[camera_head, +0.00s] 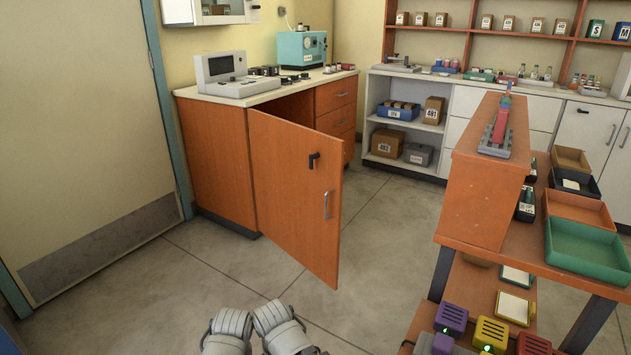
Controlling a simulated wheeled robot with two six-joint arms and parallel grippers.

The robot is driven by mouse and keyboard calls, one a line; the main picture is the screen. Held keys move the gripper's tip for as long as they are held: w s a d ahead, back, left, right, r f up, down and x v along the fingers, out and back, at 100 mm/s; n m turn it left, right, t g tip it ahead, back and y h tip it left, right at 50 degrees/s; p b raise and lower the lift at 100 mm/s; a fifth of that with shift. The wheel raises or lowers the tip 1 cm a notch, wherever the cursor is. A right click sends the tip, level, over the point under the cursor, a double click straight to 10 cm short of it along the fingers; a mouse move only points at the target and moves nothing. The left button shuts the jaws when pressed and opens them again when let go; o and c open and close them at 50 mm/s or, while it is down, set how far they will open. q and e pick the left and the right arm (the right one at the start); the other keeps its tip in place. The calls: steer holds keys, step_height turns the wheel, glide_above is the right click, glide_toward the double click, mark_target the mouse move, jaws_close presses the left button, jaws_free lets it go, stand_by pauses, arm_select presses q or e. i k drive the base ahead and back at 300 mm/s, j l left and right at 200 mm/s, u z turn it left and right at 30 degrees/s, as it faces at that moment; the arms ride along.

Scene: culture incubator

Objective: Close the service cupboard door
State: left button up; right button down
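The service cupboard door (285,205) is an orange-brown panel that stands open, swung out from the cupboard (220,165) over the floor. Its hinge side is at the left, against the cupboard front. Its free edge is at the right and points toward me. A grey vertical bar handle (326,205) sits near the free edge, and a small black latch (313,160) is higher up. The cupboard's inside is mostly hidden behind the door; only a dark gap shows above it. Grey links of my arms show at the bottom, but neither gripper is in view.
An orange-brown workbench (467,205) with trays and coloured boxes stands at the right, leaving a floor gap beside the door. A closed room door (85,130) is at the left. Drawers (335,96) adjoin the cupboard. The grey floor (185,290) in front is clear.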

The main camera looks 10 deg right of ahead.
mark_target(298, 207)
steer(key=i+j, duration=0.4)
steer(key=i+l+u, duration=0.1)
steer(key=i, duration=0.4)
